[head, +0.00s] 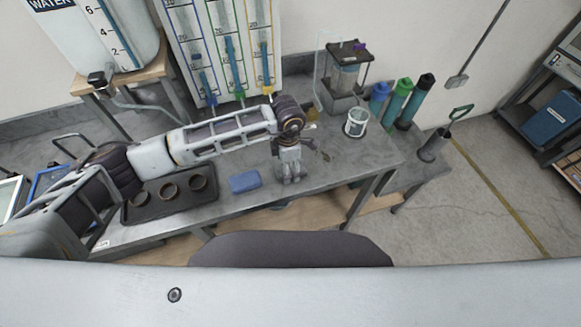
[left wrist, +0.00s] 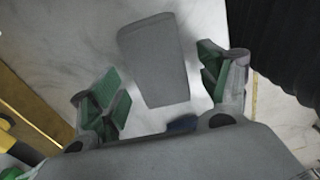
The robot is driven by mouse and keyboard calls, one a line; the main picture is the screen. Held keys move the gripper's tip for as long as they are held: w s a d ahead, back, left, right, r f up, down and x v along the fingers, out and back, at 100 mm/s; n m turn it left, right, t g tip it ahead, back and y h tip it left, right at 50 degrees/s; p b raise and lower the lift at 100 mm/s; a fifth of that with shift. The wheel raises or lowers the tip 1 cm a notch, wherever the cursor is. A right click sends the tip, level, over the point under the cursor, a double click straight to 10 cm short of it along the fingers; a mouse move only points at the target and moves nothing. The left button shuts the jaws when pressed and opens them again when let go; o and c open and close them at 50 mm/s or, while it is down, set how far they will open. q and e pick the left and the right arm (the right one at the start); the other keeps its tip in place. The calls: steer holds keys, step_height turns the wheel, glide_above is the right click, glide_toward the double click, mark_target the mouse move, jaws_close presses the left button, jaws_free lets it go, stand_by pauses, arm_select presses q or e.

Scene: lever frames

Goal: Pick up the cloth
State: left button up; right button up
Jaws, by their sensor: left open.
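The cloth (head: 245,181) looks like a small blue folded pad lying flat near the front edge of the grey bench. My left gripper (head: 290,178) points down over the bench, to the right of the cloth and apart from it. In the left wrist view its green-padded fingers (left wrist: 160,85) are spread. A plain grey slab (left wrist: 155,60) shows between them there, and I cannot tell what it is. A small dark blue patch (left wrist: 182,124) shows at the gripper's body; I cannot tell if it is the cloth. My right gripper is not in view.
A dark tray (head: 150,212) with 3 round rings lies left of the cloth. A gauge board (head: 225,50) and a water tank (head: 105,35) stand behind the bench (head: 345,165).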

arm_select(q)
steer(key=shift+f, duration=0.4)
steer(key=c, duration=1.1)
steer(key=shift+r, duration=0.2)
step_height(320, 180, up, 10)
steer(key=b, duration=0.2)
steer(key=shift+f, duration=0.15)
